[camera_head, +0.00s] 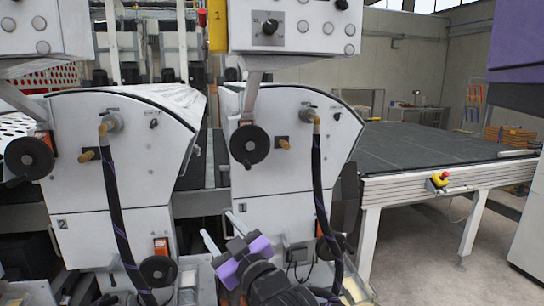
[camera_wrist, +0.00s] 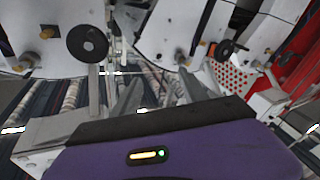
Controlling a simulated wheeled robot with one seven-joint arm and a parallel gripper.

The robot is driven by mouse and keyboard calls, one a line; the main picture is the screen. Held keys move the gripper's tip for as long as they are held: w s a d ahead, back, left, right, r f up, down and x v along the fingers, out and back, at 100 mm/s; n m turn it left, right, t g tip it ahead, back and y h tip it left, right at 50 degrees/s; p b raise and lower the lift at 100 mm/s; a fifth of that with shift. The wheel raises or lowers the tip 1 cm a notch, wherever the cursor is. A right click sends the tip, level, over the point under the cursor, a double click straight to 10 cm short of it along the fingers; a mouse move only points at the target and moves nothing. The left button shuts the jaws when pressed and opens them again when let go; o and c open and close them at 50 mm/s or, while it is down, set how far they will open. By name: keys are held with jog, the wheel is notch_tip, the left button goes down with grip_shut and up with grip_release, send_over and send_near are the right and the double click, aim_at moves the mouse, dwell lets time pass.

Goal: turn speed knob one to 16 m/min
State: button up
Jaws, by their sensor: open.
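A white control panel (camera_head: 295,28) hangs at the top centre of the head view. It carries a black rotary knob (camera_head: 270,27) and several round grey buttons. The scale around this knob is too small to read, and I cannot confirm that it is speed knob one. My gripper (camera_head: 222,231) is open and empty, low in front of the right machine unit, well below the panel. In the wrist view its two grey fingers (camera_wrist: 162,88) stand apart with nothing between them. No control panel knob is clear in the wrist view.
Two white coater units (camera_head: 125,150) carry black handwheels (camera_head: 249,145) and dark hoses (camera_head: 318,180). Another panel (camera_head: 35,28) hangs at top left. A yellow post (camera_head: 217,30) marked 1 stands beside the central panel.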

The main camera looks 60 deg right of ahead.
jog(key=w+d+r+h, duration=0.1)
jog(key=d+r+h, duration=0.1)
jog(key=d+r, duration=0.5)
jog(key=m+h+p, duration=0.3)
jog(key=h, duration=0.1)
send_near(273, 27)
jog(key=x, duration=0.3)
jog(key=shift+g, duration=0.4)
jog(key=shift+r+p+x, duration=0.2)
jog(key=shift+p+x, duration=1.1)
jog(key=shift+x, duration=2.5)
jog(key=shift+a, duration=0.15)
grip_shut()
